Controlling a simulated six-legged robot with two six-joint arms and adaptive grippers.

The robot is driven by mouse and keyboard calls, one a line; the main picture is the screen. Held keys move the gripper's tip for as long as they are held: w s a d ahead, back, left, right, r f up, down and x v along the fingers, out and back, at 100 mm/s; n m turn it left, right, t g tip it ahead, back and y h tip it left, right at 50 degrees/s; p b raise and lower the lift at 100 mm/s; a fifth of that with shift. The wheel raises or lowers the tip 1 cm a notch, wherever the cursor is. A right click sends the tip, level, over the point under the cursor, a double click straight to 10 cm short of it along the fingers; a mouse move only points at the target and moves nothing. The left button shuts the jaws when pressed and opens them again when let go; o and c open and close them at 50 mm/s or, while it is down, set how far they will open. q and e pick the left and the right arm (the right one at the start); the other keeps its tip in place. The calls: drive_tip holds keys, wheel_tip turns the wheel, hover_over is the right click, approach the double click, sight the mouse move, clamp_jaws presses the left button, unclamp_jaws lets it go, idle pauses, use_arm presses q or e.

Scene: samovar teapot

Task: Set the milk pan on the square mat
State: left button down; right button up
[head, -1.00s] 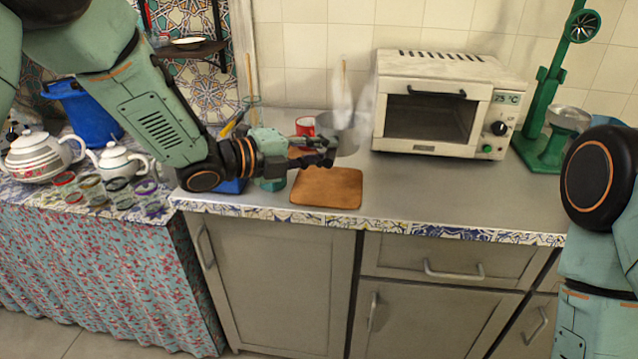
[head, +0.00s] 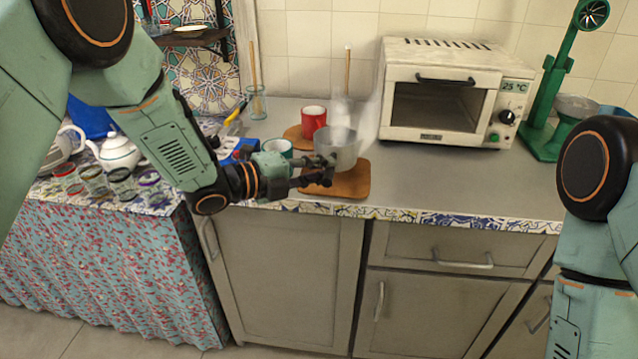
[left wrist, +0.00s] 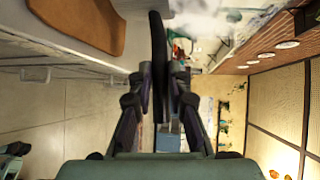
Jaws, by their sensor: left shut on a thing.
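The milk pan (head: 340,152) is a small grey metal pan with white steam over it. My left gripper (head: 322,172) is shut on its handle, and the dark handle (left wrist: 159,65) stands between the fingers in the left wrist view. The square mat (head: 352,186) is a brown wooden board near the counter's front edge; it also shows in the left wrist view (left wrist: 85,22). The pan looks upright and overlaps the mat's back part in the head view; I cannot tell whether it touches. The gripper covers the mat's left part. My right gripper is out of view.
A red mug (head: 313,120) on a round wooden board and a green mug (head: 278,147) stand close by the pan. A glass (head: 257,105) is behind them. The white toaster oven (head: 450,95) stands right of the pan. The counter before the oven is clear.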

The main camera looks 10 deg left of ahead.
use_arm(q)
wheel_tip(320, 180, down, 3)
drive_tip(key=shift+f, duration=0.1)
drive_tip(key=shift+s+f+b, duration=0.1)
drive_tip(key=shift+b, duration=0.35)
drive_tip(key=c, duration=1.6)
unclamp_jaws()
drive_tip(key=shift+d, duration=0.1)
drive_tip(key=shift+c, duration=0.2)
drive_tip(key=o, duration=0.4)
drive_tip(key=shift+f, duration=0.15)
drive_tip(key=shift+c, duration=0.2)
